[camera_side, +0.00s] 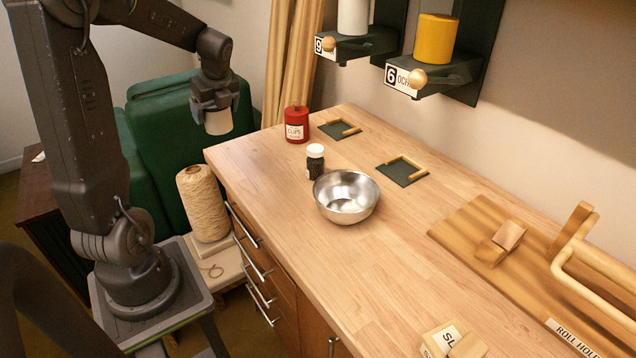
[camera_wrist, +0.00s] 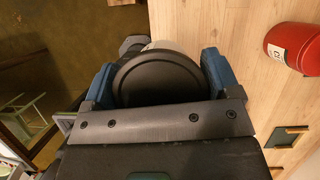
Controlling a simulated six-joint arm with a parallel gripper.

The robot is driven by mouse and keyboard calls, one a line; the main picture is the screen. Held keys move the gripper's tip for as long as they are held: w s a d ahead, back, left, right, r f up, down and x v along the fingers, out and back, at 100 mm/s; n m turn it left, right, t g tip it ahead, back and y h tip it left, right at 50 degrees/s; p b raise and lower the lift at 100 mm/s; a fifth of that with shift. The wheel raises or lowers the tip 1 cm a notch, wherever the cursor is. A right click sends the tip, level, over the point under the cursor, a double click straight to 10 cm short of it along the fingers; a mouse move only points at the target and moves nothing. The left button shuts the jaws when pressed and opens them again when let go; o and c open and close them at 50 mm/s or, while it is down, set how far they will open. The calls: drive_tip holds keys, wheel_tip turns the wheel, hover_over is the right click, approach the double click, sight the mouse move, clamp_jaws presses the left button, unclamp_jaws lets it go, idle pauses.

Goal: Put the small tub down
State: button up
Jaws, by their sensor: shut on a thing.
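My gripper (camera_side: 216,106) is shut on the small tub (camera_side: 218,122), a pale cylinder held upright between the fingers. In the side view the tub appears left of the tabletop's far end, in front of the green chair, with nothing seen touching it from below. In the wrist view the tub's round dark top (camera_wrist: 158,78) fills the space between the blue finger pads of my gripper (camera_wrist: 158,82). The wooden tabletop's edge passes beneath it there, with floor to the left. The tub's height above the surface is hard to tell.
A red clips tin (camera_side: 296,124), a dark jar with a white lid (camera_side: 315,162) and a steel bowl (camera_side: 346,196) stand on the table (camera_side: 270,200). Two dark corner-railed pads (camera_side: 340,129) (camera_side: 402,171) lie bare. Wall dispensers (camera_side: 436,40) overhang the back. The front middle is clear.

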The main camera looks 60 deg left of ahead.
drive_tip(key=w+d+m+t, duration=0.1)
drive_tip(key=w+d+m, duration=0.3)
drive_tip(key=d, duration=0.7)
drive_tip(key=w+d+m+t, duration=0.1)
drive_tip(key=w+d+m, duration=0.1)
drive_tip(key=w+d, duration=0.65)
drive_tip(key=s+d+f+m, duration=0.1)
drive_tip(key=s+d+f, duration=0.1)
drive_tip(key=d, duration=0.7)
drive_tip(key=s+d+f+m+t+h, duration=0.1)
drive_tip(key=d+f, duration=0.1)
drive_tip(key=d, duration=0.8)
drive_tip(key=s+d+f+m, duration=0.2)
drive_tip(key=d, duration=0.8)
drive_tip(key=shift+s+d+f+t, duration=0.15)
drive_tip(key=shift+s+d+t, duration=0.05)
drive_tip(key=shift+s+t, duration=0.1)
drive_tip(key=shift+d+f+h, duration=0.3)
drive_tip(key=shift+d, duration=0.1)
drive_tip(key=shift+f, duration=1.9)
drive_tip(key=shift+f, duration=0.15)
drive_tip(key=o, duration=0.9)
